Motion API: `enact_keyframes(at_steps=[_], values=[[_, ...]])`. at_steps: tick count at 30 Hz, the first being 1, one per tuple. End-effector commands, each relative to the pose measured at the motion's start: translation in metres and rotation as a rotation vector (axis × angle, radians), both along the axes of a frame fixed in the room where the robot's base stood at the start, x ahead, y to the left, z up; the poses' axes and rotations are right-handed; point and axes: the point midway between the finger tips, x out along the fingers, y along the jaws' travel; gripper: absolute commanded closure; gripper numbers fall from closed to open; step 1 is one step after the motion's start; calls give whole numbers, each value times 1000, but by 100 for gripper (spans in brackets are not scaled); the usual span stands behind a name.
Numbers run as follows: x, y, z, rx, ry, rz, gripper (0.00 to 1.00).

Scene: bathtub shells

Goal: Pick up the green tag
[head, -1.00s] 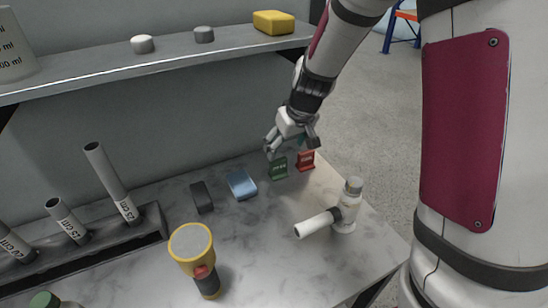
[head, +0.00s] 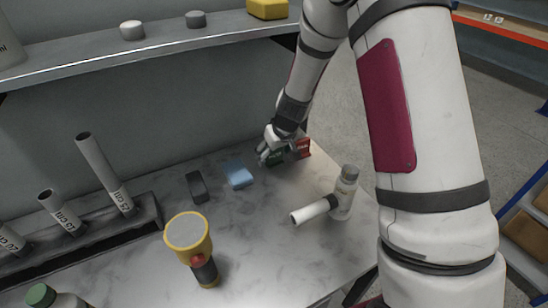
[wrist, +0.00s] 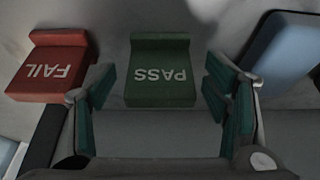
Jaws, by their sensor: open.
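The green tag (wrist: 160,80) reads PASS, upside down in the wrist view, and lies on the marble table. In the head view it shows only partly (head: 276,158) behind my gripper. My gripper (head: 276,156) is low over it and open. In the wrist view the two teal-padded fingers (wrist: 160,105) stand on either side of the tag's near part, with nothing held between them. I cannot tell whether they touch the tag.
A red FAIL tag (wrist: 48,68) sits close on one side of the green tag, also in the head view (head: 302,148). A blue block (head: 238,174) is on the other side.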

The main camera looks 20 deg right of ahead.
Motion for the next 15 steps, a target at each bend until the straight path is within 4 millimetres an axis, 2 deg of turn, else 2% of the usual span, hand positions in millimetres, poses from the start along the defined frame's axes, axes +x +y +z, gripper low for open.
enact_keyframes(at_steps=[3, 10, 11, 15], values=[[3, 1, -8, 0, 1, 1, 30], [3, 1, -9, 0, 0, 1, 30], [3, 1, -8, 0, 0, 1, 35], [3, 1, -8, 0, 0, 1, 66]])
